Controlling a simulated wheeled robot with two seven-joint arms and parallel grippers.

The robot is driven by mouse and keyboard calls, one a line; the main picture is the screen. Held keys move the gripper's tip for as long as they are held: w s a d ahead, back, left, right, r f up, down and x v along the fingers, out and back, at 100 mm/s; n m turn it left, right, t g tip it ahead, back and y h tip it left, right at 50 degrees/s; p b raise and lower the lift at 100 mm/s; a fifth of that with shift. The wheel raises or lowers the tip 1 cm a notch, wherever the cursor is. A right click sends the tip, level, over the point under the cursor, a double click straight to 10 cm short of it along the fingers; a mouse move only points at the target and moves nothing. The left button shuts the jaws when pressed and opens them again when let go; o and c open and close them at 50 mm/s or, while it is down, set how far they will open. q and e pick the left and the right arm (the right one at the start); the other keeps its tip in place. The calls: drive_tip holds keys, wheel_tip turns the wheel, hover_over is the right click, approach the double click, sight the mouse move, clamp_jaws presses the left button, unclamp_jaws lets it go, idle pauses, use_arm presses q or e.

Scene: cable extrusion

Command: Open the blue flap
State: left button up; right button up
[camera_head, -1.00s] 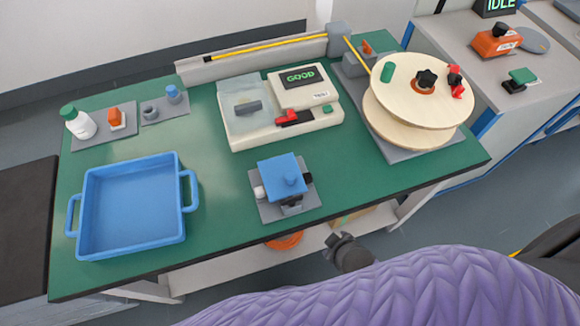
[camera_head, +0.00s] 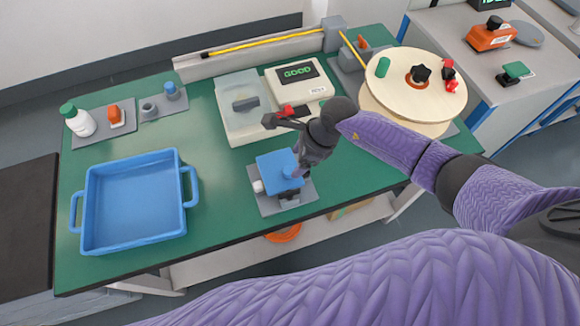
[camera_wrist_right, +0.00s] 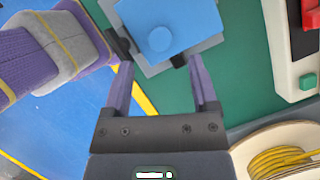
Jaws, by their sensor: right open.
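The blue flap (camera_head: 278,168) is a square plate with a round knob on top. It lies flat over a small dark fixture on a grey base (camera_head: 266,204) near the table's front edge. My right gripper (camera_head: 285,143) hangs over the back right side of the fixture and hides part of it. In the right wrist view, its open, empty fingers (camera_wrist_right: 158,78) point towards the flap (camera_wrist_right: 190,18) and its knob (camera_wrist_right: 160,40). The fingertips appear just short of the knob; I cannot tell whether they touch anything. My left gripper is not in view.
A blue tray (camera_head: 88,218) stands to the left. Green tabletop (camera_head: 220,185) is clear between tray and fixture.

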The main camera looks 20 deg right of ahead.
sight(288, 170)
drive_tip(key=b+x, duration=0.1)
drive_tip(key=x, duration=0.3)
drive_tip(key=shift+w+a+f, duration=0.1)
drive_tip(key=shift+a+f, duration=0.1)
drive_tip(key=shift+f, duration=0.15)
drive_tip(key=shift+c, duration=0.3)
clamp_jaws()
idle(0.8)
